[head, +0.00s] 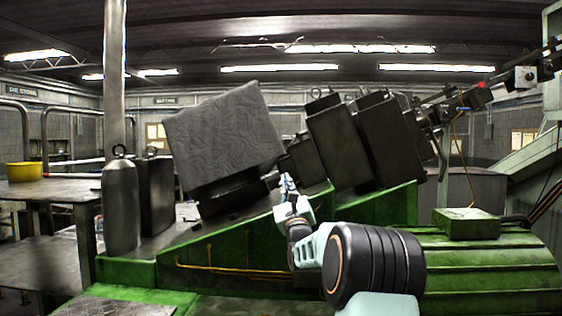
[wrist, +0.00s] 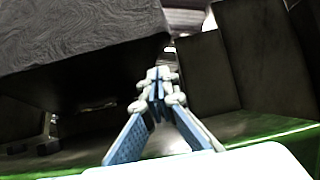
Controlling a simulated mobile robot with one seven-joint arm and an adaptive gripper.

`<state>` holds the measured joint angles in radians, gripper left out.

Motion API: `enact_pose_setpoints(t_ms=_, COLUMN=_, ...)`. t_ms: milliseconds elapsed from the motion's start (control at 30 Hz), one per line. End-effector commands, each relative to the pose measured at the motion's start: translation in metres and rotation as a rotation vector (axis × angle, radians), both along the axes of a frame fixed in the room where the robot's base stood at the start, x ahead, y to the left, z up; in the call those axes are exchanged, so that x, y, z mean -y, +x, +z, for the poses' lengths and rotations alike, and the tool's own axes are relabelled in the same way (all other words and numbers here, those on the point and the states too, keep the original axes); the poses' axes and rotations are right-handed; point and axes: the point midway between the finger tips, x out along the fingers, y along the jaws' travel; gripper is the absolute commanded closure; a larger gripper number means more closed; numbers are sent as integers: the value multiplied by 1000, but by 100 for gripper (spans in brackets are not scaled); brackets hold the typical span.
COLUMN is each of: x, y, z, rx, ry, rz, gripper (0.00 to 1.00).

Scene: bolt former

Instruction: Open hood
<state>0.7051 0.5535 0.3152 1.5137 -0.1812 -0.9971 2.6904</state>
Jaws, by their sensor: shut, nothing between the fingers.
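The hood looks to be the large grey, rough-surfaced box (head: 222,138) tilted on the green machine bed; it also fills the upper left of the wrist view (wrist: 70,30). Its dark underside shows in the wrist view, and a dark gap lies below it. My gripper (head: 287,182) is at the hood's lower right corner in the head view. In the wrist view my gripper (wrist: 157,82) has its fingertips together with nothing between them, just below and right of the hood's edge. I cannot tell whether the fingers touch the hood.
Dark machine blocks (head: 340,140) stand right of the hood, close to my gripper. The green sloped bed (head: 240,250) lies below. A grey cylinder (head: 121,205) and a post stand at left. A yellow bowl (head: 23,171) sits on a table at far left.

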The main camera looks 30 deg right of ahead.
Motion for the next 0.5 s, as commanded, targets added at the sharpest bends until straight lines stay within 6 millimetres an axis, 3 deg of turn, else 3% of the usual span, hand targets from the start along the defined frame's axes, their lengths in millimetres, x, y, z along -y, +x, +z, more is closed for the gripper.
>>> enact_pose_setpoints(t_ms=167, x=8, y=22, z=16, rx=1, ry=-1, rz=0, gripper=100)
enact_pose_setpoints(t_ms=300, x=2, y=29, z=38, rx=2, ry=-1, rz=1, gripper=100)
enact_pose_setpoints(t_ms=500, x=0, y=35, z=48, rx=-1, ry=0, rz=-1, gripper=100)
